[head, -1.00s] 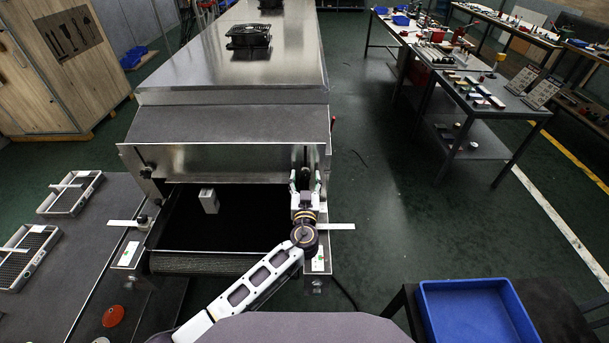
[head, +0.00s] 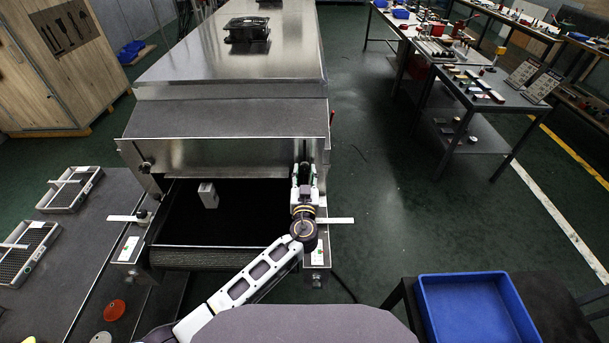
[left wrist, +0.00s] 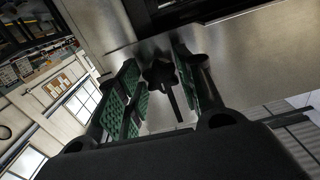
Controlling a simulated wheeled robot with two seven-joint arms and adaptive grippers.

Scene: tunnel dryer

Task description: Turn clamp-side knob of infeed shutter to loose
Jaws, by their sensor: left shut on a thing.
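The infeed shutter (head: 225,155) is the metal plate across the dryer's mouth. A black star-shaped knob (left wrist: 158,77) with a dark stem shows in the left wrist view, against the bare metal. My left gripper (head: 304,170) is at the right end of the shutter, its fingers pointing at the plate. It also shows in the left wrist view (left wrist: 160,85), its green-padded fingers on both sides of the knob, shut on it. In the head view the gripper mostly hides this knob. Another dark knob (head: 146,168) is at the shutter's left end. My right gripper is not in view.
A small pale block (head: 208,195) stands on the dark belt (head: 240,222) below the shutter. A blue tray (head: 478,310) is at the lower right. Mesh trays (head: 72,188) lie on the left table. The floor right of the dryer is clear.

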